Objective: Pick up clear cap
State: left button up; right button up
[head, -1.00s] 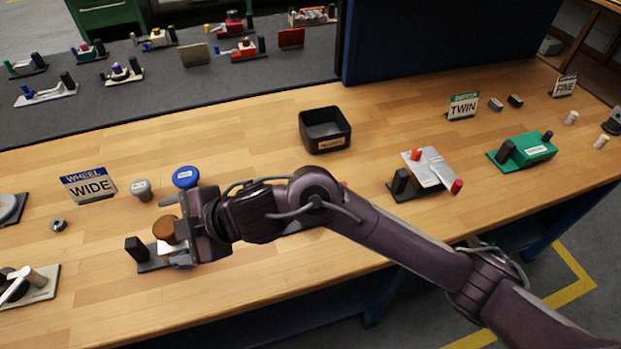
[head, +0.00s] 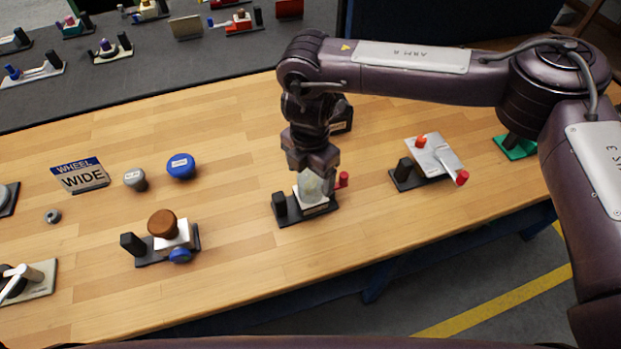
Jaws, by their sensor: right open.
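The clear cap (head: 314,187) is a pale, see-through piece on top of a small valve unit with a black base (head: 290,214), near the middle of the bench. My right gripper (head: 314,172) points down right over the cap, open, with its fingers at the cap's upper part. I cannot tell whether the fingers touch it. My arm hides part of the unit's back. My left gripper is out of view.
A red-knobbed valve (head: 343,179) shows just right of the cap. A silver-plated unit (head: 437,155) stands further right, and a brown-knobbed unit (head: 162,224) to the left. Bare bench lies in front.

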aim_at(311, 177)
notch_tip(311, 177, down, 4)
jog(key=shift+w+d+r+p, duration=0.1)
jog(key=shift+r+p, duration=0.05)
jog(key=shift+p, duration=0.75)
jog(key=shift+f, duration=0.4)
jog(key=c, duration=1)
